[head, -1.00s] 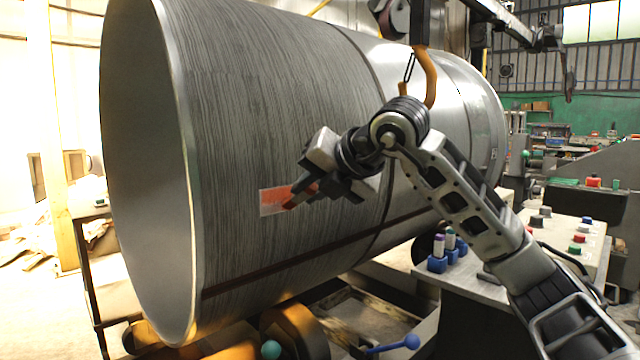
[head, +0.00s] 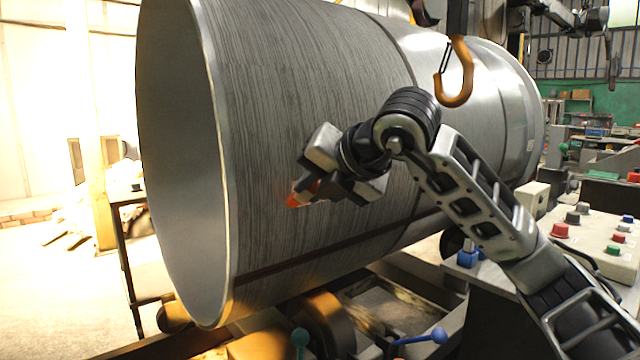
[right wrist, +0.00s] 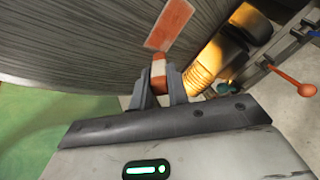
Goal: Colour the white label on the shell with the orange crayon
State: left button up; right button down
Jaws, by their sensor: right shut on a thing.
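The shell (head: 290,120) is a large grey metal cylinder lying on its side. Its label (right wrist: 170,24) looks orange over most of its visible face in the right wrist view. In the head view the label is mostly hidden behind my right gripper (head: 312,186). That gripper is shut on the orange crayon (right wrist: 158,74), which has a pale band and sits between the fingers. The crayon's tip (head: 295,200) is close to the shell at the label; I cannot tell if it touches. My left gripper is out of view.
An orange hook (head: 457,75) hangs in front of the shell, above my right arm. A control panel with coloured buttons (head: 590,235) stands at the right. Rollers and a frame lie under the shell, with a blue-knobbed lever (head: 438,336) at the front.

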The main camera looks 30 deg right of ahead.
jog(key=shift+s+f+b, duration=0.1)
jog(key=shift+s+b, duration=0.3)
jog(key=shift+s, duration=0.1)
jog(key=shift+s+d+b, duration=0.15)
jog(key=shift+s+b, duration=0.4)
jog(key=shift+s, duration=0.7)
jog(key=shift+s+d+b, duration=0.1)
jog(key=shift+s+b, duration=0.4)
jog(key=shift+s, duration=0.75)
jog(key=s+b, duration=0.1)
jog(key=s, duration=0.2)
jog(key=shift+d, duration=0.1)
